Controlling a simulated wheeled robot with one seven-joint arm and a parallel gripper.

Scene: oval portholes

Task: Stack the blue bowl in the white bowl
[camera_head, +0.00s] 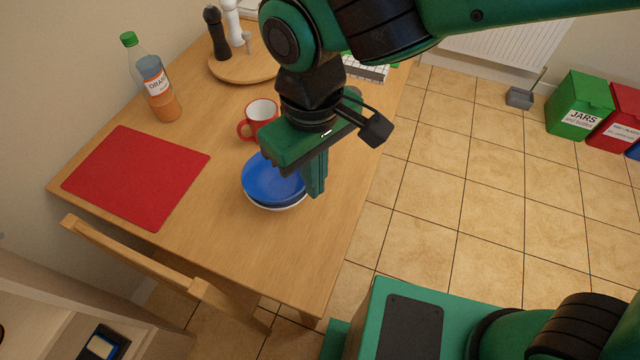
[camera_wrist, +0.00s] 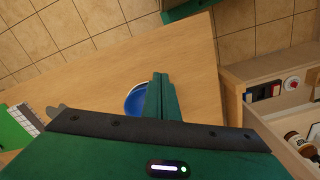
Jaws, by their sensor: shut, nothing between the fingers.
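The blue bowl (camera_head: 268,180) sits inside the white bowl (camera_head: 278,207) on the wooden table, with only a thin white edge showing below and around it. In the wrist view the blue bowl (camera_wrist: 137,103) and the white rim (camera_wrist: 139,84) show just left of the fingers, partly hidden by my gripper. My gripper (camera_head: 315,190) is shut and empty, with its fingers pointing down at the right side of the bowls. I cannot tell whether the fingertips touch a rim.
A red mug (camera_head: 259,118) stands just behind the bowls. A red mat (camera_head: 137,176), an orange drink bottle (camera_head: 155,84) and a round wooden board (camera_head: 240,67) with mills are on the table. A chair (camera_head: 150,262) stands at the front edge. The front table area is clear.

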